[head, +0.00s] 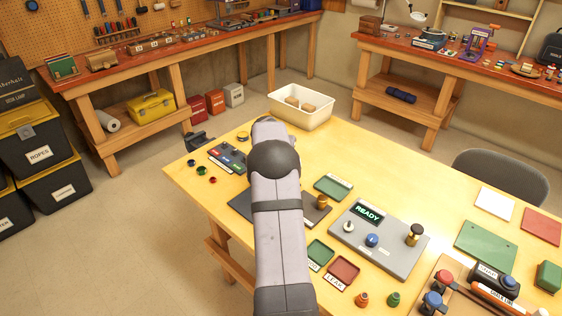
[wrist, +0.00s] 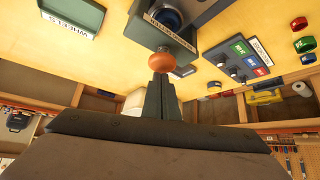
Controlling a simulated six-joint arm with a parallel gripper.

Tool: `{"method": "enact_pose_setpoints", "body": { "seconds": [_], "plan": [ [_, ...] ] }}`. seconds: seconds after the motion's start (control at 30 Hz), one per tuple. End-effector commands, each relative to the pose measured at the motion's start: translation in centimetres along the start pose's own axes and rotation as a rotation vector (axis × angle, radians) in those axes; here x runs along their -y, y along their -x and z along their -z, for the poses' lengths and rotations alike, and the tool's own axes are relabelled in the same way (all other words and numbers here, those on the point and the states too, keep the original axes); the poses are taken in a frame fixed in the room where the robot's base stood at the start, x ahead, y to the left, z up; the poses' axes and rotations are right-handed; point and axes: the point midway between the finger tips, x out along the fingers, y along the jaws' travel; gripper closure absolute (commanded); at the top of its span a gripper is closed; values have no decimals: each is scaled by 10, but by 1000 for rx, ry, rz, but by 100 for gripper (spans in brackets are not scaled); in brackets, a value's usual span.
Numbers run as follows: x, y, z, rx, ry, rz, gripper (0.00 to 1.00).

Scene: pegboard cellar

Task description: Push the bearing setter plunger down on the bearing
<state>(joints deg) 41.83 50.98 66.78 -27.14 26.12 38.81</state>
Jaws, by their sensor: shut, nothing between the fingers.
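The bearing setter (wrist: 150,28) is a dark green-grey unit with a white label at the top middle of the wrist view. A round dark part with a blue ring (wrist: 171,10) shows on it, cut by the picture's edge. A rounded orange-brown knob (wrist: 161,62) stands in front of the setter; I take it for the plunger's top. My gripper (wrist: 161,78) is shut and empty, with its tips close to the knob. I cannot tell whether they touch. The bearing is not clearly seen. In the head view my arm hides the gripper and most of the setter.
A button panel (wrist: 247,60) and coloured caps lie right of the setter in the wrist view. A WHEELS tray (wrist: 68,18) is at the left. In the head view a cream bin (head: 302,118) stands at the far edge and a READY console (head: 385,252) at the right.

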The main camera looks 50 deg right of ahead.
Motion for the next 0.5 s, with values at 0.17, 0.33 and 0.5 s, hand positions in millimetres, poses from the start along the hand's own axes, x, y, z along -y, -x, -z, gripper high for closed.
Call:
{"method": "enact_pose_setpoints", "body": {
  "seconds": [0.17,0.33,0.5],
  "plan": [
    [0,-4,-3,0,0,0,100],
    [0,-7,-6,0,0,0,100],
    [0,-10,-8,0,0,0,100]
  ]
}}
